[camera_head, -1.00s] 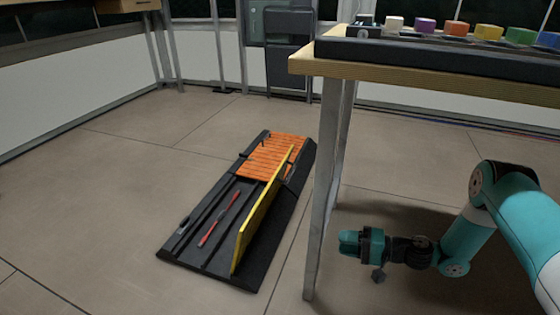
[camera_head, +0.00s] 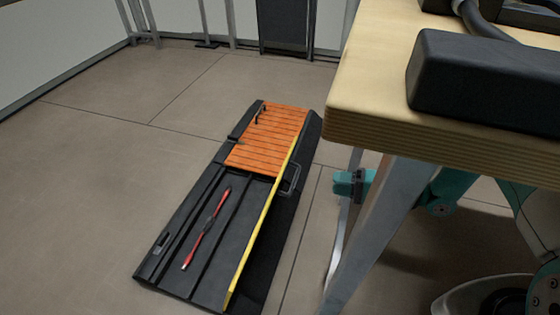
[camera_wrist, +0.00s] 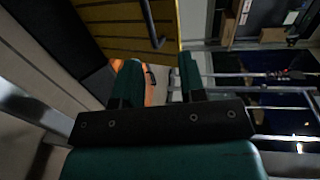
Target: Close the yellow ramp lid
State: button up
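The yellow ramp lid (camera_head: 262,222) stands on edge, nearly upright, along the right part of a black ramp case (camera_head: 150,262) on the floor. A dark handle (camera_head: 291,180) sticks out on its right side. In the wrist view the lid's yellow slatted face (camera_wrist: 112,20) fills the top, with the dark handle (camera_wrist: 151,22) crossing it. My gripper (camera_head: 343,184) is right of the lid, apart from it, and partly hidden by the table leg. In the wrist view my gripper (camera_wrist: 157,78) is open, with nothing held between its fingers.
An orange slatted panel (camera_head: 268,140) covers the case's far end. A red tool (camera_head: 206,228) lies in the open bay. A wooden table (camera_head: 372,90) with metal legs (camera_head: 385,225) stands close on the right, beside my arm. The floor left of the case is clear.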

aim_at(281, 173)
jog(key=b+x, duration=0.3)
jog(key=x, duration=0.5)
jog(key=b+x, duration=0.4)
jog(key=x, duration=0.5)
jog(key=shift+w+a+f, duration=0.15)
jog(key=shift+w, duration=0.15)
jog(key=shift+c, duration=0.3)
grip_shut()
